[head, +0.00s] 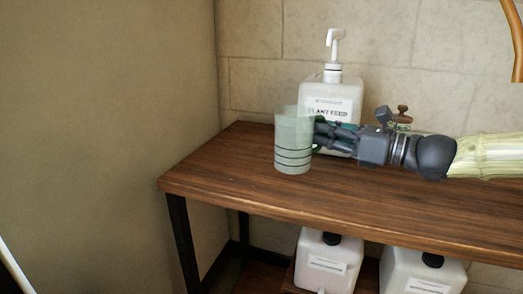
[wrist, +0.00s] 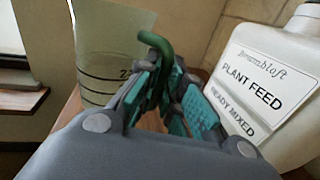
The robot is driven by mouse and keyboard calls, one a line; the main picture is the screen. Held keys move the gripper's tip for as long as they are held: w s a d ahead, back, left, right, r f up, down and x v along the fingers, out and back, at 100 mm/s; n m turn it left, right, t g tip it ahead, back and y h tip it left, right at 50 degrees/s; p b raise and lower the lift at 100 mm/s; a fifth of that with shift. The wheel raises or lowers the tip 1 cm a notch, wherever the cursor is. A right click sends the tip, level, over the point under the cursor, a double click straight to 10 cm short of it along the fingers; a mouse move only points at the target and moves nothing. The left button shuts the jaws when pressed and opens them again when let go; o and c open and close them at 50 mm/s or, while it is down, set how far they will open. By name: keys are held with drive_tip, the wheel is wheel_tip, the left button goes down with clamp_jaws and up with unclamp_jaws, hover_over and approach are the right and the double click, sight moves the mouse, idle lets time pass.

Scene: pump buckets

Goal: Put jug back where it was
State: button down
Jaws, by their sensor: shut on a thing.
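The jug (head: 293,142) is a translucent pale green cup with dark measuring lines. In the head view it is upright at the left part of the wooden table (head: 400,205), in front of the pump bottle. My gripper (head: 322,133) reaches in from the right and is shut on the jug's dark green handle (wrist: 157,55). The jug's body (wrist: 105,55) also shows in the wrist view, just beyond the fingers. I cannot tell whether its base touches the tabletop.
A white plant feed pump bottle (head: 333,95) stands close behind my gripper and the jug; its label (wrist: 262,85) faces the wrist camera. A small brown-topped object (head: 402,115) is behind my arm. White canisters (head: 328,262) sit below. The table's front left is clear.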

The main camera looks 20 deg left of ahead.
drive_tip(key=shift+w+a+f+b, duration=0.8)
drive_tip(key=shift+w+a+b, duration=0.3)
drive_tip(key=shift+a, duration=1.1)
drive_tip(key=shift+w+a+f+b, duration=0.9)
drive_tip(key=shift+a+b, duration=0.3)
drive_tip(key=shift+a, duration=1)
drive_tip(key=shift+w+a+f+b, duration=0.75)
drive_tip(key=shift+w+a+b, duration=0.35)
drive_tip(key=shift+a, duration=1.1)
drive_tip(key=shift+s+f, duration=0.1)
drive_tip(key=c, duration=1.5)
unclamp_jaws()
drive_tip(key=shift+c, duration=0.2)
